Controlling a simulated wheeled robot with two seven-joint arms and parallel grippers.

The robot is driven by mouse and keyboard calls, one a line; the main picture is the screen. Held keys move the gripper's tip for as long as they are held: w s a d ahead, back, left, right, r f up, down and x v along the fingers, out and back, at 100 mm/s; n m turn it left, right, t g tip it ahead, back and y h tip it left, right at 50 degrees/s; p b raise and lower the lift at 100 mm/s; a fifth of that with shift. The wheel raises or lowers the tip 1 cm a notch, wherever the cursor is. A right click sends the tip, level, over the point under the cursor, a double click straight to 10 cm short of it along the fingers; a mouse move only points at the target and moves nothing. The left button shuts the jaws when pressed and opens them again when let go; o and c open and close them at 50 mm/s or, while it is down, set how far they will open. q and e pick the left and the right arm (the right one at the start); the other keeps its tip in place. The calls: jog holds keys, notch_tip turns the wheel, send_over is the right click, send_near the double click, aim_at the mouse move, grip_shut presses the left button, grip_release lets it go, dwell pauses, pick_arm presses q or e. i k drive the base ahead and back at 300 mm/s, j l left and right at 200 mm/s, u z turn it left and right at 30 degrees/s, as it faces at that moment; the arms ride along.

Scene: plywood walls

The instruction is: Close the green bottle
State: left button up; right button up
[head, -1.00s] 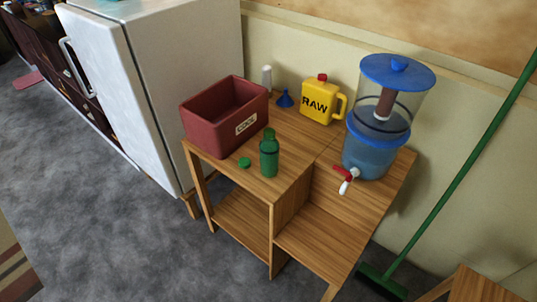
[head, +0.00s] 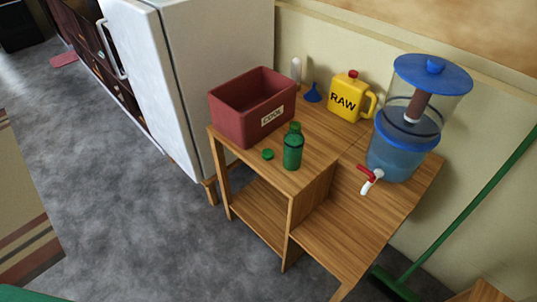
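The green bottle (head: 293,148) stands upright near the front edge of the wooden table's upper top, with no cap seen on its neck. A small green cap (head: 267,154) lies on the tabletop just left of the bottle, apart from it. Neither of my grippers shows in the head view.
A red box marked COOL (head: 250,110) stands behind and left of the bottle. A yellow RAW jug (head: 350,101), blue funnel (head: 313,93) and blue-lidded water dispenser (head: 403,145) stand behind. A white fridge (head: 185,75) is at left; a green broom (head: 465,215) leans at right. Grey floor in front is clear.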

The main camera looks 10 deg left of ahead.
aim_at(294, 139)
jog(key=i+j, duration=0.65)
jog(key=j, duration=0.25)
jog(key=i+j, duration=0.35)
jog(key=j, duration=0.15)
jog(key=z, duration=1.25)
